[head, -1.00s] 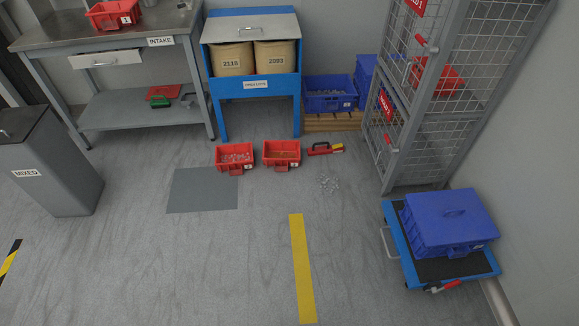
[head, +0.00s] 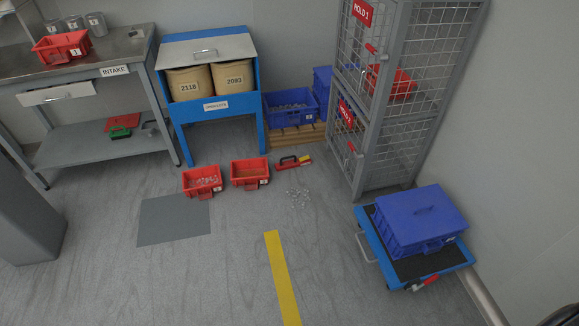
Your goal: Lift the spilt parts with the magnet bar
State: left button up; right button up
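The magnet bar (head: 293,162), red with a dark handle and a yellow end, lies on the floor right of two red bins. The spilt parts (head: 298,197) are a small scatter of grey metal pieces on the floor just in front of the bar, apart from it. The left red bin (head: 203,190) holds grey parts. The right red bin (head: 250,183) shows a brownish inside, and I see no grey parts in it. Neither of my grippers shows in the head view.
A blue trolley (head: 372,246) with a lidded blue crate (head: 420,218) stands at right. A blue stand (head: 180,135) and the intake bench (head: 85,58) are at the back. Floor around the yellow stripe (head: 280,275) is clear.

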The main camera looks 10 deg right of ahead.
aim_at(280, 165)
jog(key=i+z, duration=0.1)
jog(key=i, duration=0.5)
jog(key=i+z, duration=0.15)
jog(key=i, duration=0.45)
jog(key=i+j+z, duration=0.1)
jog(key=i, duration=0.45)
jog(key=j, duration=0.05)
